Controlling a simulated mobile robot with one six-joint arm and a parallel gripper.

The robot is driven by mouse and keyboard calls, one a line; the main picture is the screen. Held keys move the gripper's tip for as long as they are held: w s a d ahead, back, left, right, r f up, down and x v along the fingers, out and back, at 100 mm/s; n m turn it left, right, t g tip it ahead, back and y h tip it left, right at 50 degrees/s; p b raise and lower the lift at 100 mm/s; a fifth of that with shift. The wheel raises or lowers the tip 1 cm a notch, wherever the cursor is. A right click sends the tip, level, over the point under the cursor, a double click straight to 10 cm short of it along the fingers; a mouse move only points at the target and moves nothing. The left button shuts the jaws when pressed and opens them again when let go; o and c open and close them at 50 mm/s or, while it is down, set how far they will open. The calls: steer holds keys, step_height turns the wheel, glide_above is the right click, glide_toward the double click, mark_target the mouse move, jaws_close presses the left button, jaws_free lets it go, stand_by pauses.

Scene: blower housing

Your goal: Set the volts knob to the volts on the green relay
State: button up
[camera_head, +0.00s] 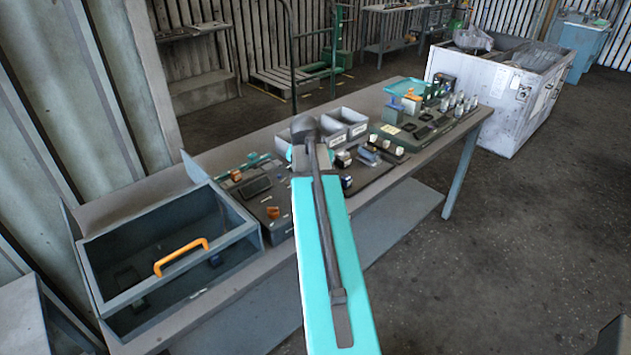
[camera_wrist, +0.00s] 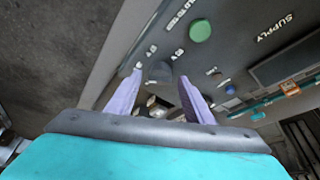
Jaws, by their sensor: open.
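In the wrist view my gripper (camera_wrist: 160,76) is open, its two pale fingers pointing at a dark grey panel. A dark rounded knob (camera_wrist: 158,71) lies between the fingertips, with small white labels around it that are too small to read. I cannot tell whether it is the volts knob or whether the fingers touch it. A green button (camera_wrist: 200,30) and the word SUPPLY are farther along the panel (camera_wrist: 232,55). In the head view my own arm hides the gripper and part of the bench. I cannot pick out the green relay or its volts in either view.
Grey trays (camera_head: 345,121) and boards with several small parts lie farther right. The wrist view shows a blue button (camera_wrist: 230,90) and an orange piece (camera_wrist: 289,88).

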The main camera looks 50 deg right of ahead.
steer(key=b+v, duration=0.2)
steer(key=v, duration=1.1)
steer(key=shift+b, duration=0.4)
steer(key=shift+r, duration=0.2)
